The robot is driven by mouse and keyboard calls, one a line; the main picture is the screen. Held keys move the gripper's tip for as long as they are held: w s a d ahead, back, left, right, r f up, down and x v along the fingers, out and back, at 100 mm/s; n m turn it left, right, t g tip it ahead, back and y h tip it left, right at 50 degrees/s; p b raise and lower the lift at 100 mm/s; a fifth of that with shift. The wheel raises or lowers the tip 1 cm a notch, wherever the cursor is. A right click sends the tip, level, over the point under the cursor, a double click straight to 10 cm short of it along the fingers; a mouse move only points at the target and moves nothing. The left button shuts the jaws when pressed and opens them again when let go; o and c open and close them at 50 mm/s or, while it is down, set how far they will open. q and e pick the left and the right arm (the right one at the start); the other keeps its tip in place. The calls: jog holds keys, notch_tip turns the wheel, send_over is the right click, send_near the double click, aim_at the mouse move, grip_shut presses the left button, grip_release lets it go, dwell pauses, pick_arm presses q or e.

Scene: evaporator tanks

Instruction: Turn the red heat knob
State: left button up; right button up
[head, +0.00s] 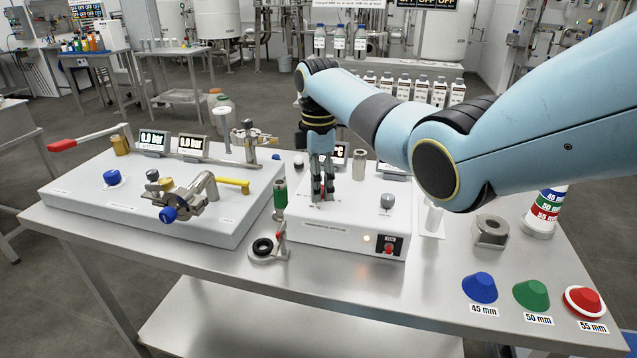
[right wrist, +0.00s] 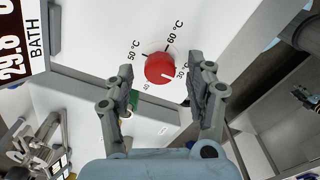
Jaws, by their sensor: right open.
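The red heat knob (right wrist: 160,68) shows in the right wrist view on a white panel. Temperature marks 30, 40, 50 and 60 °C stand around it. A white line on the knob appears to point toward the 30 °C side. My right gripper (right wrist: 162,92) is open, with its two fingers apart on either side of the knob's near side; I cannot tell whether they touch it. In the head view my right gripper (head: 322,194) points down over the white heater box (head: 340,238), and its fingers mostly hide the knob. My left gripper is not in view.
The box also carries a grey knob (head: 387,202) and a red switch (head: 389,247). A white pressure panel (head: 205,222) with valves stands to the left. Colored cones, including a blue one (head: 480,288), sit at the right front. A ring stand (head: 266,248) stands in front.

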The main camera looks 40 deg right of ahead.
jog(key=shift+f, duration=0.3)
grip_shut()
dwell(0.3)
